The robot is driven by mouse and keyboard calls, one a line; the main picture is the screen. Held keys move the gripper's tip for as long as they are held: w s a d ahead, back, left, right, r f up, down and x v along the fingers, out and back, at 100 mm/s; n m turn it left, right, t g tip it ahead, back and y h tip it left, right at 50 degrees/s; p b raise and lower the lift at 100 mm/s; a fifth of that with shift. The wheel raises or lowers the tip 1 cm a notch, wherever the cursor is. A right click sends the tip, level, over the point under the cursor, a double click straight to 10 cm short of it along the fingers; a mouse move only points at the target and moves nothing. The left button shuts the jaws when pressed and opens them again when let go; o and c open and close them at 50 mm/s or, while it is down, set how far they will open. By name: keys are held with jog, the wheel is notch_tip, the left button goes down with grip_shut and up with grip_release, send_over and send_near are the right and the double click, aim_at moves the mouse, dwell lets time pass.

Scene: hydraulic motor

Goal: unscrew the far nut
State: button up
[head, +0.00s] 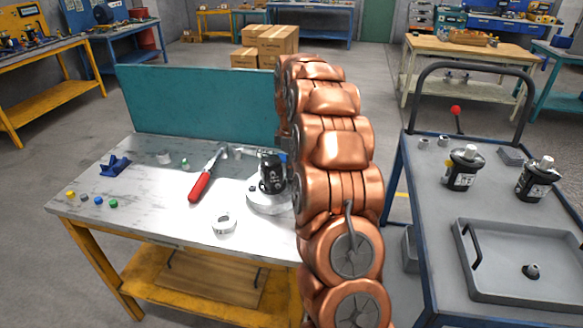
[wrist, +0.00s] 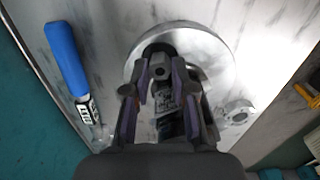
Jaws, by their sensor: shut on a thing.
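The black hydraulic motor (head: 272,174) stands upright on a round grey base (head: 268,204) at the right of the white table. In the wrist view, the round base (wrist: 217,52) lies beneath my gripper (wrist: 161,82), and the dark motor body shows between the fingers. A grey hex nut (wrist: 162,72) with a hole in its middle sits between my fingertips, which are closed on it. A smaller grey round part (wrist: 238,114) lies to the right at the base's edge. In the head view my copper arm hides most of my gripper and the motor's right side.
A red-handled tool (head: 201,186), a grey ring (head: 223,223) and small coloured parts (head: 98,200) lie on the table. A blue-handled tool (wrist: 67,62) lies left in the wrist view. A teal panel (head: 198,101) backs the table; a cart (head: 440,200) stands right.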

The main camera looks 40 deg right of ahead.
jog(key=n+p, duration=0.1)
jog(key=n, duration=0.3)
jog(key=shift+r, duration=0.15)
grip_shut()
jog(key=shift+n+p, duration=0.35)
jog(key=shift+n, duration=0.55)
jog(key=shift+n+p, duration=0.55)
jog(key=shift+n, duration=0.55)
jog(key=shift+n+p, duration=0.35)
jog(key=shift+n, duration=0.85)
jog(key=o, duration=0.6)
grip_release()
